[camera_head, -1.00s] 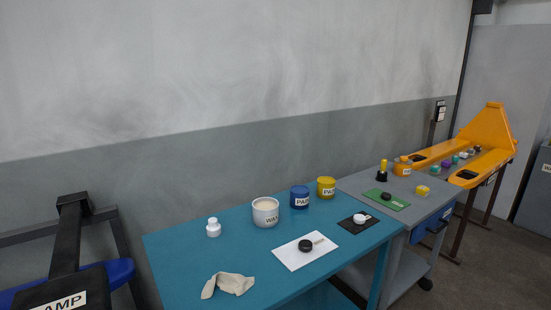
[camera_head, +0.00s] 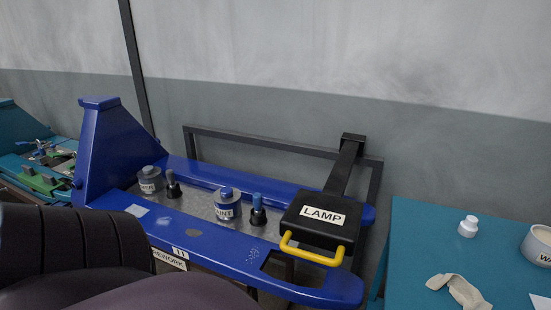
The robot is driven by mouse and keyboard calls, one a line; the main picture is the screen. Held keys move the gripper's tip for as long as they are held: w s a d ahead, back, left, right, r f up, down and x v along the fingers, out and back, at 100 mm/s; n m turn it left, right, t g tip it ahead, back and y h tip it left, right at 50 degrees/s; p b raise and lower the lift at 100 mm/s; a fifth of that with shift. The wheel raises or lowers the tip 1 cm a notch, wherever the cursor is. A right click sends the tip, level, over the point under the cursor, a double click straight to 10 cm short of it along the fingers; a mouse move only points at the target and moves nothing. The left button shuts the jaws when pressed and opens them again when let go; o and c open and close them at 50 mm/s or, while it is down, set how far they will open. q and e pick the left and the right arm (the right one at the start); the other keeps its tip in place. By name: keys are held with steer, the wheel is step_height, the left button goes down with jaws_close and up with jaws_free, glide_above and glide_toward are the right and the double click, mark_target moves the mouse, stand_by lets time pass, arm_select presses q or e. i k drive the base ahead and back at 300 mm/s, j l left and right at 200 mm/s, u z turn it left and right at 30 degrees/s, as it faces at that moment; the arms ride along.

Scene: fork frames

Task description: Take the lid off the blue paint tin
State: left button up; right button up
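A grey tin (camera_head: 228,208) with a blue top and a label that seems to read PAINT stands upright on the speckled grey surface of a blue bench (camera_head: 205,237). A grey tin (camera_head: 150,181) with a grey top stands at the left end of that surface; its label is only partly readable. The blue-bodied tin labelled PAINT from the earlier frame is outside the present view. Neither of my grippers is in view.
Dark bottles with blue (camera_head: 257,208) and grey (camera_head: 172,186) tops stand near the tins. A black LAMP box (camera_head: 323,233) with a yellow handle (camera_head: 310,255) overhangs the bench's right end. A teal table (camera_head: 425,220) at right holds a white bottle (camera_head: 468,226), cloth (camera_head: 458,290) and WAX-like tin (camera_head: 538,245).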

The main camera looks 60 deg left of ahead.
mark_target(226, 195)
steer(key=k+u, duration=0.1)
steer(key=u, duration=2.05)
steer(key=i+j+z, duration=0.1)
steer(key=z, duration=1)
steer(key=j+z, duration=0.35)
steer(key=k+j+z, duration=0.1)
steer(key=j+z, duration=0.4)
steer(key=j, duration=0.15)
steer(key=k+j+z, duration=0.1)
steer(key=j, duration=0.2)
steer(key=k+j+z, duration=0.15)
steer(key=j, duration=0.15)
